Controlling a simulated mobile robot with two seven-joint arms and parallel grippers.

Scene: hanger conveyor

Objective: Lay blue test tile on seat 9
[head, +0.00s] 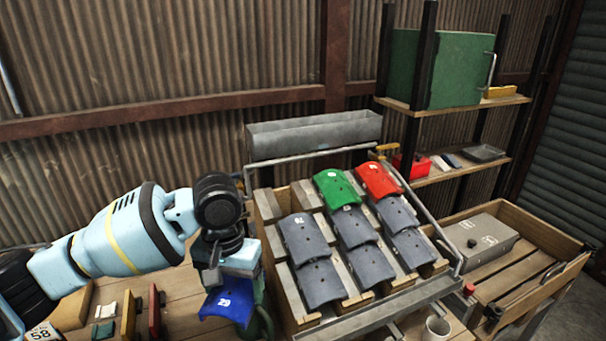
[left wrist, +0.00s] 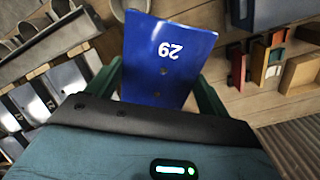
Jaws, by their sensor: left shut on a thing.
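The rack's upper left part shows bare bars with no tile. No seat number 9 is readable. My right gripper is not in view.
A long grey trough (head: 314,135) stands behind the rack. A wooden crate (head: 524,250) with a grey box (head: 481,241) is at the right. A cup (head: 436,329) stands in front of the rack. Small coloured blocks (head: 129,316) stand on the bench at the left.

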